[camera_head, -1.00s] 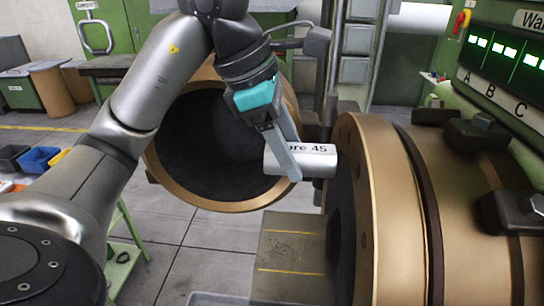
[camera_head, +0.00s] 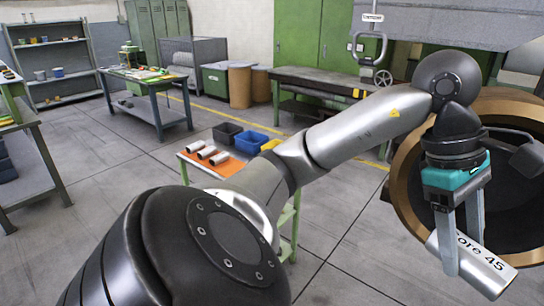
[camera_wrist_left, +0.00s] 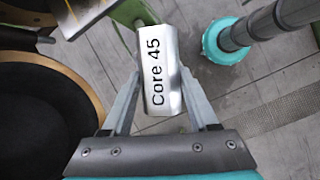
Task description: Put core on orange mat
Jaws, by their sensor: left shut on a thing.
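My left gripper (camera_head: 459,243) is shut on a silver cylindrical core (camera_head: 483,264) labelled "Core 45", held in the air in front of a large gold ring with a dark inside. In the left wrist view the core (camera_wrist_left: 160,75) sits between the two fingers of the left gripper (camera_wrist_left: 160,108). The orange mat (camera_head: 218,162) lies on a small green-framed cart at centre left in the head view, with several silver cores (camera_head: 207,153) on it. My left arm hides part of the cart. My right gripper is not seen.
Blue (camera_head: 248,142) and black bins (camera_head: 227,132) stand behind the mat. A gold ring (camera_head: 405,190) is at the right. A workbench (camera_head: 147,100) and shelves (camera_head: 58,73) stand at the back left. Grey floor is open between them.

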